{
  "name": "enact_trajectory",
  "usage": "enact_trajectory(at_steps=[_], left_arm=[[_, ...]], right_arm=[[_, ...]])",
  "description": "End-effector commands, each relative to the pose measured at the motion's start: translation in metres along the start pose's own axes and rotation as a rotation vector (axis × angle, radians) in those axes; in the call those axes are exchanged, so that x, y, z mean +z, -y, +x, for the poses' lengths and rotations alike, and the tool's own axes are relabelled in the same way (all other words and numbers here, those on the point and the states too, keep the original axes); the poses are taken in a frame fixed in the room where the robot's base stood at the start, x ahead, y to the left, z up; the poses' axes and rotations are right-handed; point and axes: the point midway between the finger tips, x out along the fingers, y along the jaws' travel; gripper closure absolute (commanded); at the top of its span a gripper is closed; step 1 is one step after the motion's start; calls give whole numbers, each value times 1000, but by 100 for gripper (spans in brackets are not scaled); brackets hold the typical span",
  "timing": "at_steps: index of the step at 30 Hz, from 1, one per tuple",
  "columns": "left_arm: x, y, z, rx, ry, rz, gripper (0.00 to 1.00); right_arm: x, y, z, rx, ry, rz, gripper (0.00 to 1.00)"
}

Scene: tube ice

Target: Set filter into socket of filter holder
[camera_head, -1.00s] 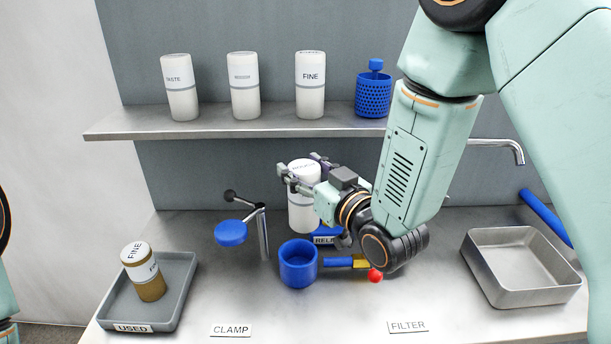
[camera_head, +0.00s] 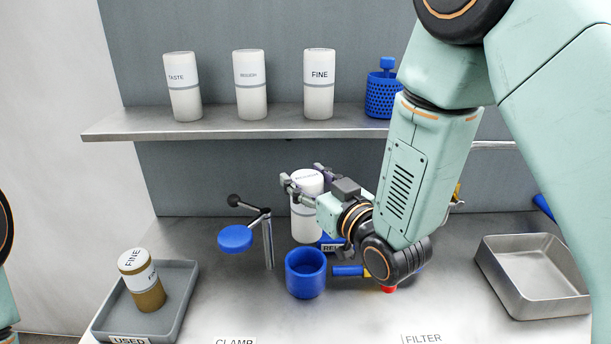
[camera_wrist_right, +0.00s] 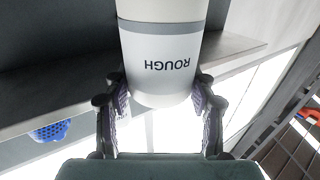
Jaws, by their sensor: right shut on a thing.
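A white filter with a grey band (camera_head: 306,222) stands upright in my right gripper (camera_head: 304,180). The right wrist view shows the filter (camera_wrist_right: 165,60) marked ROUGH between both fingers (camera_wrist_right: 162,115). The gripper is shut on it. In the head view the filter appears behind the blue cup-shaped socket of the filter holder (camera_head: 306,278), apart from it. The socket looks empty inside. A blue handle (camera_head: 348,271) extends right from it, partly hidden by my right arm. The clamp's blue disc (camera_head: 235,238) hangs on a metal post left of the socket. My left gripper is out of view.
A grey USED tray (camera_head: 183,300) at left holds a brown-bottomed FINE filter (camera_head: 141,278). An empty metal tray (camera_head: 537,275) stands at right. The shelf (camera_head: 215,128) carries several white filters and a blue perforated basket (camera_head: 383,98).

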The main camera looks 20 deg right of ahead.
Motion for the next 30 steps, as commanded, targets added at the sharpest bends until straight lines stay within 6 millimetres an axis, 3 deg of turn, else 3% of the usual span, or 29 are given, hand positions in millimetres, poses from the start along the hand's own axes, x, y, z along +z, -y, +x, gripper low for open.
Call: enact_trajectory(at_steps=[30], left_arm=[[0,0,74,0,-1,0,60]], right_arm=[[88,0,4,0,-4,0,100]])
